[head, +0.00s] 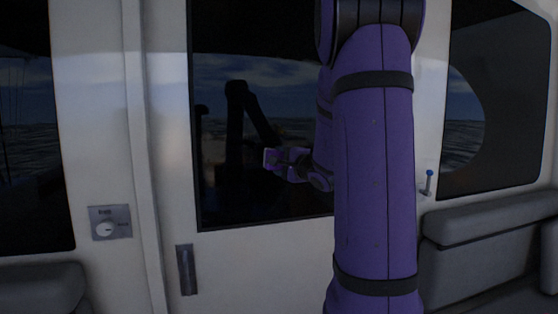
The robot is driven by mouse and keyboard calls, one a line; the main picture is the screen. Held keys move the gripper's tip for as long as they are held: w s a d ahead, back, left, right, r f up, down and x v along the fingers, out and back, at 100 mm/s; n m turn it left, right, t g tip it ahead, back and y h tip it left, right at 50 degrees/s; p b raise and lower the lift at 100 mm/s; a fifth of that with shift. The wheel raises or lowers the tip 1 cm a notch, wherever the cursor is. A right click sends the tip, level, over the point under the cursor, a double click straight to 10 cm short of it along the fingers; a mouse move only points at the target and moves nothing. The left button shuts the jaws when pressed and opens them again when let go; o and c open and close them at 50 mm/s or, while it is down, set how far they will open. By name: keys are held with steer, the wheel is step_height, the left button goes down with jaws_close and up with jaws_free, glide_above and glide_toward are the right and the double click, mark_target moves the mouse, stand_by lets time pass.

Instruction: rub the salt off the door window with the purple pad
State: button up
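The door window (225,190) is a dark glass pane in the white door, left of centre in the head view. Its right part is hidden behind my purple arm. My gripper (272,160) is in front of the glass, small and pointing left. A small purple piece shows at its tip; I cannot tell whether it is the purple pad or part of the gripper. I cannot tell whether the gripper touches the glass or whether its fingers are open. A dark arm shape in the pane looks like my arm's reflection. I cannot make out salt on the dark glass.
A dark door handle (187,270) sits below the window. A dial panel (110,223) is on the wall to the left. A blue-tipped lever (428,182) is at the right, above a grey padded seat (490,222). Another grey cushion (40,290) is at lower left.

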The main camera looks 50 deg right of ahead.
steer(key=shift+s+a, duration=0.25)
steer(key=shift+s, duration=0.2)
steer(key=shift+s, duration=0.1)
steer(key=shift+s+a, duration=0.8)
steer(key=shift+s, duration=0.35)
